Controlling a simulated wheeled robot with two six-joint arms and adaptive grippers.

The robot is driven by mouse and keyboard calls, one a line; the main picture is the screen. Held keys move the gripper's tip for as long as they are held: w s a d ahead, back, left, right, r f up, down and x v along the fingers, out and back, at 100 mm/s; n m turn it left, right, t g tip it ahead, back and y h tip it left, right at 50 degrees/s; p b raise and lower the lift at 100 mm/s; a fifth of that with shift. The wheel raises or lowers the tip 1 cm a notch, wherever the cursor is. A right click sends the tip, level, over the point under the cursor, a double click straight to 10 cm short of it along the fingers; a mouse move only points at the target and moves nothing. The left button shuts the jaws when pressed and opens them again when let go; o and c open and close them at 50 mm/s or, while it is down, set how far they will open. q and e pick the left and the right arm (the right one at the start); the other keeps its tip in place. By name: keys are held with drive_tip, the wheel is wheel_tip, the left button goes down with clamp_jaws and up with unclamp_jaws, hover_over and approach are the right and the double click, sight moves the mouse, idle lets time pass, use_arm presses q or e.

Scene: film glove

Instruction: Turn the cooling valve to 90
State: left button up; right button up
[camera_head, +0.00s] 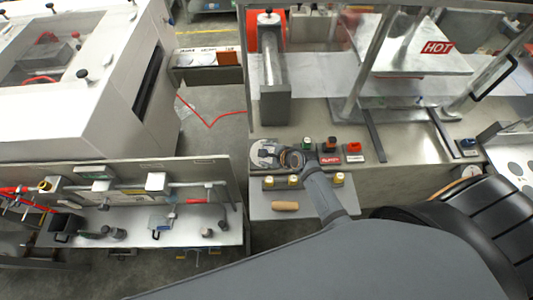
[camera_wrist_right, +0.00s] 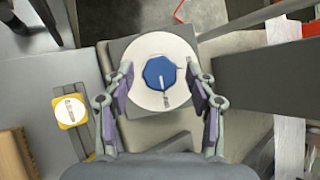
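The cooling valve looks to be the blue knob (camera_wrist_right: 159,73) on a round white dial (camera_wrist_right: 150,98) in the right wrist view. A pale pointer mark on it points toward the bottom of that picture; the dial's numbers are not readable. My right gripper (camera_wrist_right: 160,84) is open, with one finger on each side of the knob and a visible gap on both sides. In the head view my right gripper (camera_head: 291,158) is over the left end of the console, beside the pale dial (camera_head: 262,153), and the knob is mostly hidden. My left gripper is not in view.
A yellow-edged switch (camera_wrist_right: 70,111) is left of the dial in the wrist view. Red button (camera_head: 354,146) and green button (camera_head: 307,142) stand on the console to the right. A wooden handle (camera_head: 285,206) lies on the lower shelf. A metal post (camera_head: 273,75) rises behind.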

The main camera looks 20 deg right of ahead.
drive_tip(key=v, duration=1.2)
